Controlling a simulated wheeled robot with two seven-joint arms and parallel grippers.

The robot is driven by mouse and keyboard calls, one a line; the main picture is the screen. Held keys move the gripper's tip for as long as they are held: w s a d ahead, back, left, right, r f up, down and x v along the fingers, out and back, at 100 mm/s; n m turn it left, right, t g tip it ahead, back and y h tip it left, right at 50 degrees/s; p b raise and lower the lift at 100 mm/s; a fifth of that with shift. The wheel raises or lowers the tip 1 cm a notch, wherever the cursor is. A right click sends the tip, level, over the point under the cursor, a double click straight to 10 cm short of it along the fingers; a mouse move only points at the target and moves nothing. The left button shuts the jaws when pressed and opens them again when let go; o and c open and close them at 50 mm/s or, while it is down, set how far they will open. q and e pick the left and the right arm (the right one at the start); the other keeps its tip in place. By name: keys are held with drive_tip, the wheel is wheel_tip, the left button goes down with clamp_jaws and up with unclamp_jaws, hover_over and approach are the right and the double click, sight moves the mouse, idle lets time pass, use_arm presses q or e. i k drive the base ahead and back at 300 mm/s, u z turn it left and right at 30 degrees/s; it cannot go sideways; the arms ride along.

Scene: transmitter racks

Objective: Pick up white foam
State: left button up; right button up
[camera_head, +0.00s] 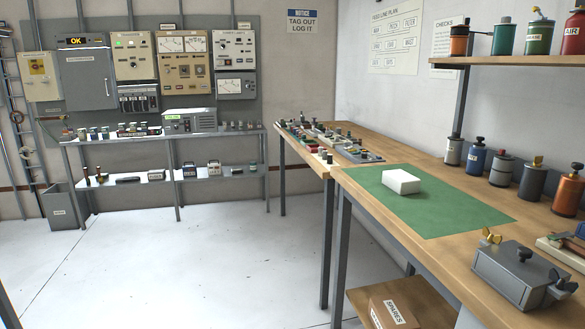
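A small white foam block (401,181) lies on the green mat (448,208) on the wooden workbench to the right. It sits near the mat's far left part, and nothing touches it from above. Neither of my grippers shows in the head view, so I cannot see whether they are open or shut.
A grey metal box (523,272) with knobs stands at the bench's near right. Several canisters (502,169) line the wall side, with more on the shelf (510,65) above. Small parts (325,139) crowd the bench's far end. The floor (190,265) at left is clear.

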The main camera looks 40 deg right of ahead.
sight(403, 183)
drive_tip(key=z, duration=0.2)
drive_tip(key=i, duration=2.1)
drive_tip(key=z, duration=0.8)
